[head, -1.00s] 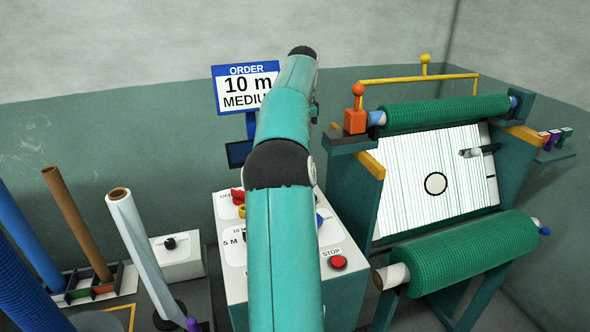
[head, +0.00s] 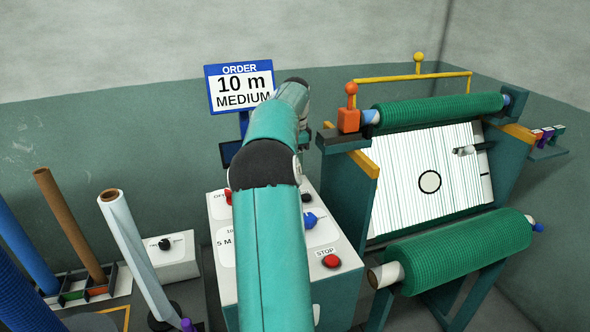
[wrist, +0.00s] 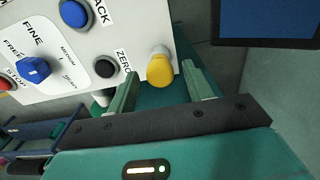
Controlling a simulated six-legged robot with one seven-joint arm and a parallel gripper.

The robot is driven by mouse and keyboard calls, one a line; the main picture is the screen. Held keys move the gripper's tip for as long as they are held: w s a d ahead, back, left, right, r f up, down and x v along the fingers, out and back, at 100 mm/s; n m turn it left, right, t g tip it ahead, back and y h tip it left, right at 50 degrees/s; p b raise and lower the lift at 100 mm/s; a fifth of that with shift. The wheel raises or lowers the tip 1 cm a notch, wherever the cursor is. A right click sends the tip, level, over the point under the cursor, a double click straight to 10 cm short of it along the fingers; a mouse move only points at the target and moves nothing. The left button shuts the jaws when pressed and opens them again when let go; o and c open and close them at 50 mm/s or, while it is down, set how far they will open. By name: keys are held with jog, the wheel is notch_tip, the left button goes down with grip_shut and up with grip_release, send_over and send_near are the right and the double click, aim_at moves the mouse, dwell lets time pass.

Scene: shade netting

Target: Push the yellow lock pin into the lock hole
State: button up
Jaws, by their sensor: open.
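A yellow round-ended pin (wrist: 160,69) with a pale collar stands at the edge of the white control panel, beside the ZERO label, in the wrist view. My gripper (wrist: 160,80) is open, with one finger on either side of the pin in the picture. I see gaps between the pin and both fingers, and cannot tell how far the pin is in depth. I cannot make out the lock hole; the pin's lower end is hidden. In the head view my arm hides the gripper and part of the control panel (head: 222,246).
The panel carries a blue knob (wrist: 33,70), a black button (wrist: 105,68) and a red STOP button (head: 331,261). A dark blue screen (wrist: 265,22) is close by at upper right. A netting machine with green rolls (head: 460,252) stands at right; tall rolls (head: 130,240) stand at left.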

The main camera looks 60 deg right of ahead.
jog(key=shift+f, duration=0.7)
jog(key=shift+r, duration=0.1)
grip_shut()
